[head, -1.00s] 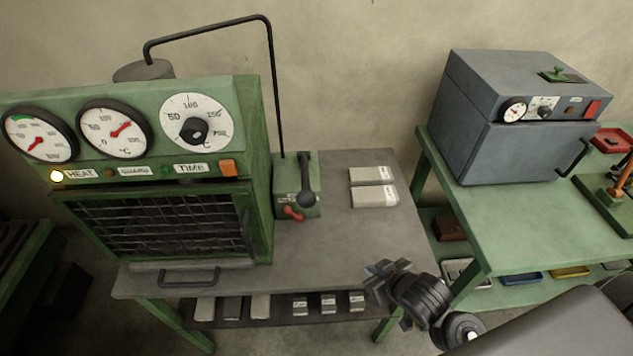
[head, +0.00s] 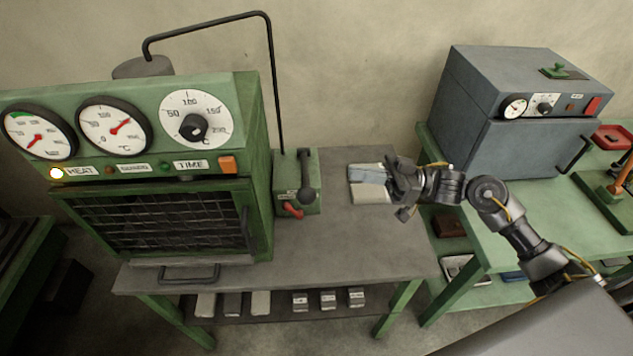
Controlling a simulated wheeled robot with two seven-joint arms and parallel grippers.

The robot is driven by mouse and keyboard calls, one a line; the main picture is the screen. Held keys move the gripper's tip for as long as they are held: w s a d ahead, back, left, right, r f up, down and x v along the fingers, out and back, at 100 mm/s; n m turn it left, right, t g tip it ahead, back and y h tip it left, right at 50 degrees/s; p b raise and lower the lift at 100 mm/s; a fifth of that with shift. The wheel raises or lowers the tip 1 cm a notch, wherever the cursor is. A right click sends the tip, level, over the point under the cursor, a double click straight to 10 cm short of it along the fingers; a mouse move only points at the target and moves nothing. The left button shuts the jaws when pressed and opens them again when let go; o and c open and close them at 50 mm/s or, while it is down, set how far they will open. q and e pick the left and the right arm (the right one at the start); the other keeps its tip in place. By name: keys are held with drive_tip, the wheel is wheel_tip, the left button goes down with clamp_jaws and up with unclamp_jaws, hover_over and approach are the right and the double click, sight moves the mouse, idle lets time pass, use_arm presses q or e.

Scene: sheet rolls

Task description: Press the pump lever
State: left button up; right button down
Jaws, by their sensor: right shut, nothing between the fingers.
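The pump is a small green box (head: 283,203) on the grey table, just right of the green heated press. A red handle (head: 292,210) sticks out at the front of the box. My right gripper (head: 393,187) is shut and empty, over the right edge of the table. It is right of the lever and apart from it, and partly covers the pale blocks. My left gripper is not in view.
The green press (head: 255,165) with gauges and a lit HEAT lamp (head: 56,173) fills the left. A grey oven (head: 510,140) stands on the right green table. Grey tabletop (head: 335,245) in front of the pump is clear.

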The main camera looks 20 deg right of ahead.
idle(0.3)
drive_tip(key=a+p, duration=0.2)
drive_tip(key=a, duration=0.1)
drive_tip(key=w+a+p, duration=0.1)
drive_tip(key=a+p, duration=0.1)
drive_tip(key=a, duration=0.1)
drive_tip(key=w+a+p, duration=0.1)
drive_tip(key=a, duration=0.2)
drive_tip(key=shift+w+a+f+p, duration=0.15)
drive_tip(key=shift+f+p, duration=0.05)
drive_tip(key=shift+p, duration=0.2)
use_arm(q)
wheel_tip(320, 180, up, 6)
use_arm(e)
drive_tip(key=shift+f, duration=0.65)
